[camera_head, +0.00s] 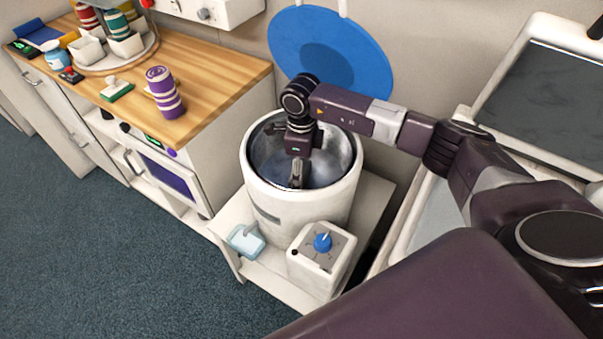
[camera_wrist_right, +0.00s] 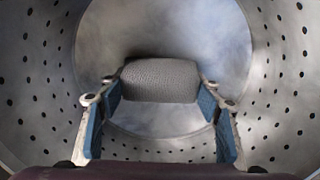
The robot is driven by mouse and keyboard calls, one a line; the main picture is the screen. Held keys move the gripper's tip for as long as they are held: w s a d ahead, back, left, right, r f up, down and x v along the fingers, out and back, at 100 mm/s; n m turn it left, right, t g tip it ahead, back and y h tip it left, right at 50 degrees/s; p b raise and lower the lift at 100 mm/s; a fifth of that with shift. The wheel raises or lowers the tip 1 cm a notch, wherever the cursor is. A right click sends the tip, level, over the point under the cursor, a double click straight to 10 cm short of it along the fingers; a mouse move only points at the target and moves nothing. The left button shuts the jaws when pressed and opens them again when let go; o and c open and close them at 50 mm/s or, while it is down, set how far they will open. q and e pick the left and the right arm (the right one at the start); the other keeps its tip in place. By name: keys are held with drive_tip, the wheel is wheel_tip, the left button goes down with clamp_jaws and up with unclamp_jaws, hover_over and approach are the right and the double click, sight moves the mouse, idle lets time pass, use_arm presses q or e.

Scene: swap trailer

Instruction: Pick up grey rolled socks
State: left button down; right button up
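The grey rolled socks (camera_wrist_right: 160,80) are a short, textured grey roll in the middle of the right wrist view. My right gripper (camera_head: 298,184) reaches down inside the white round drum (camera_head: 275,198) in the head view. In the wrist view the two blue-padded fingers (camera_wrist_right: 160,92) stand at either end of the socks and appear to press on them. The socks look nearer to me than the drum floor. In the head view I cannot make out the socks. My left gripper is not in view.
The drum's perforated metal wall (camera_wrist_right: 40,90) surrounds my right gripper. A control box with a blue knob (camera_head: 322,242) stands in front of the drum. A wooden counter (camera_head: 205,70) with a purple-striped stack (camera_head: 163,92) is left. A blue disc (camera_head: 350,45) hangs behind.

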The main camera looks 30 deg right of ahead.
drive_tip(key=c, duration=0.3)
